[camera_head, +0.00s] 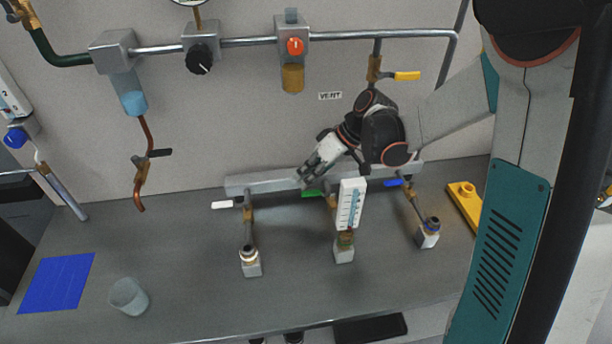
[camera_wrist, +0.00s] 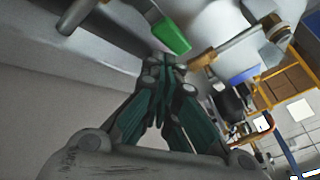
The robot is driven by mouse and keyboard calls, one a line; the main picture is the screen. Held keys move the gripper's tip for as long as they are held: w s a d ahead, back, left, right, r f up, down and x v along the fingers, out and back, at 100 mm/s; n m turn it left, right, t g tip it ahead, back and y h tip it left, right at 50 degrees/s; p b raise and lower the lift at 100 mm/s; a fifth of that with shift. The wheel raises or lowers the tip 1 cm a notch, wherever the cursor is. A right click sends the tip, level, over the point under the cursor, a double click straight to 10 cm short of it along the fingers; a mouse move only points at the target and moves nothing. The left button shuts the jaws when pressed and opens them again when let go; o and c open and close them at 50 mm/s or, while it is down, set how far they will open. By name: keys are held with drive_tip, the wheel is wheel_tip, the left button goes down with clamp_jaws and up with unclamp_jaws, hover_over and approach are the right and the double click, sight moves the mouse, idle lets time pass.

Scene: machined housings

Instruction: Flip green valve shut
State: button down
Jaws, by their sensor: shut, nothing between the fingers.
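The green valve handle (camera_head: 313,193) points left from the middle brass valve (camera_head: 331,202), in front of the grey manifold bar. It lies roughly crosswise to its short outlet pipe. In the wrist view the green handle (camera_wrist: 173,37) is just beyond the fingertips. My gripper (camera_head: 303,179) is beside the handle's left end, with its fingers shut and nothing held. The wrist view shows the fingertips (camera_wrist: 165,64) together, close to the handle; I cannot tell whether they touch it.
A white-handled valve (camera_head: 222,204) is on the left and a blue-handled valve (camera_head: 394,183) on the right. A white gauge (camera_head: 350,204) stands close beside the green valve. A clear cup (camera_head: 128,297) and blue mat (camera_head: 57,283) are at left. The front bench is mostly clear.

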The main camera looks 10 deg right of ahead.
drive_tip(key=shift+r, duration=0.1)
drive_tip(key=w+v, duration=0.1)
drive_tip(key=v, duration=1)
drive_tip(key=shift+s+d+r, duration=0.3)
drive_tip(key=shift+s+r, duration=0.05)
drive_tip(key=shift+s, duration=0.15)
drive_tip(key=s+d+r+m+t+h+p, duration=0.1)
drive_tip(key=s+r+m+t+h+p, duration=0.2)
drive_tip(key=s, duration=0.6)
drive_tip(key=s+d+r+m+t+h+p, duration=0.1)
drive_tip(key=s+r+m+t+h+p, duration=0.2)
drive_tip(key=s+r, duration=0.5)
drive_tip(key=shift+s+d+m+h+p, duration=0.4)
drive_tip(key=shift+s+m+h+p, duration=0.3)
drive_tip(key=shift+s+p, duration=0.5)
drive_tip(key=c, duration=2.3)
unclamp_jaws()
drive_tip(key=shift+r, duration=0.1)
